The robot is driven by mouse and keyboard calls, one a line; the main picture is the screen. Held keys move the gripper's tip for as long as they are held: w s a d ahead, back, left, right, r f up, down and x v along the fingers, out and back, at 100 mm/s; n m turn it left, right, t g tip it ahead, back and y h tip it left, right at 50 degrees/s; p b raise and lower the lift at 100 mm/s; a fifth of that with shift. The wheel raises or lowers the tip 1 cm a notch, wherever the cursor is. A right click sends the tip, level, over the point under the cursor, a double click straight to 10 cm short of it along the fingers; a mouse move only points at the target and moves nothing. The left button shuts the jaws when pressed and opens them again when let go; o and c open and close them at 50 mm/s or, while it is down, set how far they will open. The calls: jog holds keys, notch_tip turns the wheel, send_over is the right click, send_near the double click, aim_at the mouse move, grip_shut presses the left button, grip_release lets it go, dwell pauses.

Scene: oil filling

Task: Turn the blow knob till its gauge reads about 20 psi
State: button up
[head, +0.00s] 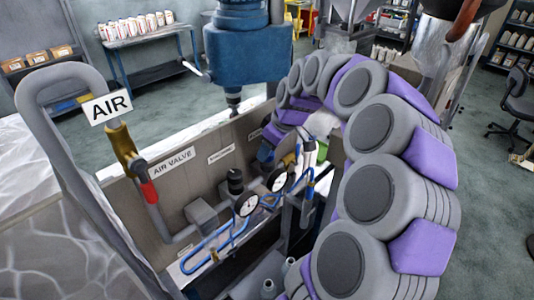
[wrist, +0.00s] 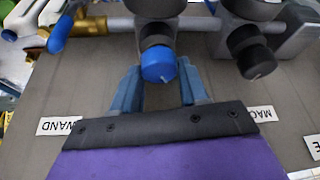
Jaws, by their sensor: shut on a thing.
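The blue knob (wrist: 158,66) sits on a grey regulator body in the wrist view, with a pale mark on its face. My gripper (wrist: 160,84) has its blue fingers on either side of this knob, shut on it. In the head view two round white gauges show, a farther one (head: 278,180) and a nearer one (head: 246,204). Their needles are too small to read. The knob and fingertips are hard to make out there, behind hoses and fittings.
A black knob (wrist: 250,52) stands beside the blue one; it also shows in the head view (head: 235,182). Blue hoses (head: 215,246) run below the gauges.

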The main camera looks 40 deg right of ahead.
jog(key=m+h+b, duration=0.1)
jog(key=m, duration=0.2)
jog(key=shift+s+m, duration=0.15)
jog(key=shift+m, duration=0.25)
jog(key=m+h, duration=0.1)
jog(key=m, duration=0.2)
jog(key=shift+f+m+h, duration=0.1)
jog(key=shift+m+h, duration=0.2)
jog(key=shift+h, duration=0.1)
jog(key=m+g+h, duration=0.1)
jog(key=m, duration=0.3)
jog(key=shift+a+m, duration=0.15)
jog(key=shift+m, duration=0.15)
jog(key=shift+m+g+h+p, duration=0.45)
jog(key=shift+m+g+h, duration=0.2)
jog(key=shift+m, duration=1.25)
jog(key=shift+a, duration=0.1)
jog(key=o, duration=0.7)
jog(key=shift+o, duration=0.4)
jog(key=shift+w+a, duration=0.1)
jog(key=shift+w, duration=0.1)
